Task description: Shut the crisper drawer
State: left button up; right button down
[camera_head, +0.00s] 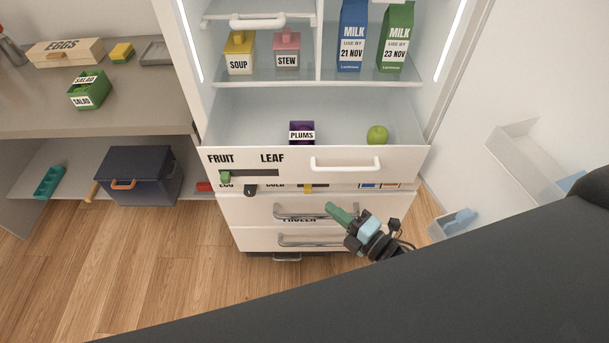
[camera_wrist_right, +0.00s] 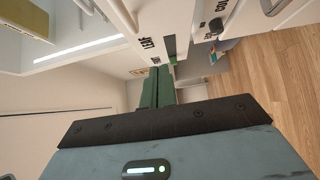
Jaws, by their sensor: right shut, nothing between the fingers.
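The crisper drawer (camera_head: 290,170) is pulled out at the bottom of the open fridge. Its white front has FRUIT and LEAF labels, a slider and a white bar handle (camera_head: 345,163). A purple PLUMS box (camera_head: 302,130) and a green apple (camera_head: 377,134) are inside. My right gripper (camera_head: 336,211) is shut and empty. In the head view it appears below the drawer's handle, over the lower drawers; I see no contact with the crisper. Its green fingers (camera_wrist_right: 160,88) also show in the right wrist view, close together, beside the labelled drawer front (camera_wrist_right: 142,40). My left gripper is not in view.
Lower drawers with metal handles (camera_head: 310,240) are under the crisper. The open fridge door with bins (camera_head: 515,160) is at right. A shelf with milk cartons (camera_head: 352,38) is above. A counter (camera_head: 135,105) and a dark cooler (camera_head: 140,177) are at left. Wooden floor is clear in front.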

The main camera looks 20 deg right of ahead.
jog(key=b, duration=0.2)
send_near(296, 167)
jog(key=shift+w+a, duration=0.6)
jog(key=shift+a, duration=1.55)
jog(key=shift+w+d, duration=0.25)
jog(key=shift+w, duration=0.55)
jog(key=shift+w+d, duration=0.2)
jog(key=shift+w, duration=0.55)
pick_arm(q)
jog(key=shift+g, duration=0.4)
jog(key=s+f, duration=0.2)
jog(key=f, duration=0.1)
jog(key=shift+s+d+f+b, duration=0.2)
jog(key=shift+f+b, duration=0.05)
jog(key=shift+b, duration=0.05)
pick_arm(e)
jog(key=shift+w, duration=0.35)
jog(key=shift+w+d, duration=0.1)
jog(key=shift+w, duration=0.1)
